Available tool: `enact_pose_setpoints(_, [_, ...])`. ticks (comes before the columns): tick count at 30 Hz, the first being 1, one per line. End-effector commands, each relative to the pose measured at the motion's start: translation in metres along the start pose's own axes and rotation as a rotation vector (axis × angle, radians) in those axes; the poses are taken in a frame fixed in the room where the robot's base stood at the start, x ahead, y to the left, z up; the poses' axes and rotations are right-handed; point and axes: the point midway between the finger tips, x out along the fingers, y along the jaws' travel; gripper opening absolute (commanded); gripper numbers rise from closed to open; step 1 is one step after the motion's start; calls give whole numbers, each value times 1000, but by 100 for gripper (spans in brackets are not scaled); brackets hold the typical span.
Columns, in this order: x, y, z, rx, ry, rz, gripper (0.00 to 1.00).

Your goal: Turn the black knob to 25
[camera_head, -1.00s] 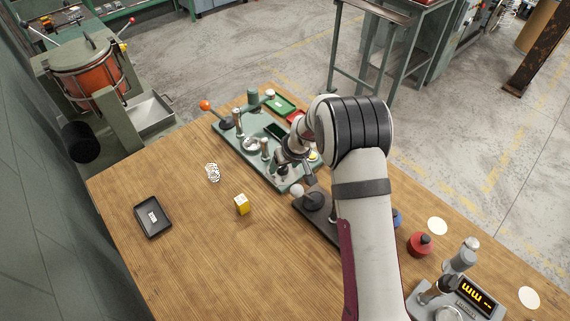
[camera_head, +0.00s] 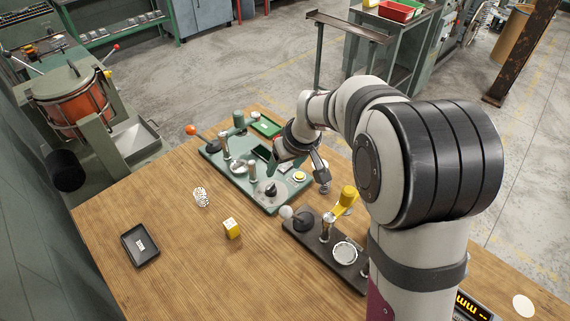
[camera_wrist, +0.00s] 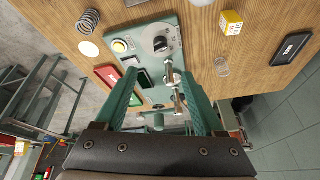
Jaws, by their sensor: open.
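The black knob (camera_head: 271,189) sits on a pale round dial at the near end of the green coiler base (camera_head: 240,177). In the wrist view the knob (camera_wrist: 160,43) shows at top centre on its dial (camera_wrist: 168,36); the dial marks are too small to read. My gripper (camera_head: 274,165) hangs over the coiler, just behind the knob in the head view. In the wrist view its two teal fingers are open and apart (camera_wrist: 160,76), with nothing held between them. The knob appears beyond the fingertips, clear of them.
A metal post (camera_wrist: 168,76) stands near the knob. An orange-tipped lever (camera_head: 191,130) is at the coiler's far left. A dark base with a crank (camera_head: 345,252) stands to the right.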

Motion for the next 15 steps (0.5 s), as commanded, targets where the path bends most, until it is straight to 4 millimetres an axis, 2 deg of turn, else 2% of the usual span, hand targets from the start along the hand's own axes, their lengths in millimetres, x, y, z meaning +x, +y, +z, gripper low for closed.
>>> enact_pose_setpoints(4, [2, 5, -1, -49, -12, -18, 71])
enact_pose_setpoints(9, [4, 24, -8, -310, -31, -130, 71])
enact_pose_setpoints(11, [6, 26, -9, -361, -28, -153, 71])
enact_pose_setpoints(15, [28, 22, -8, -383, -29, -164, 71])
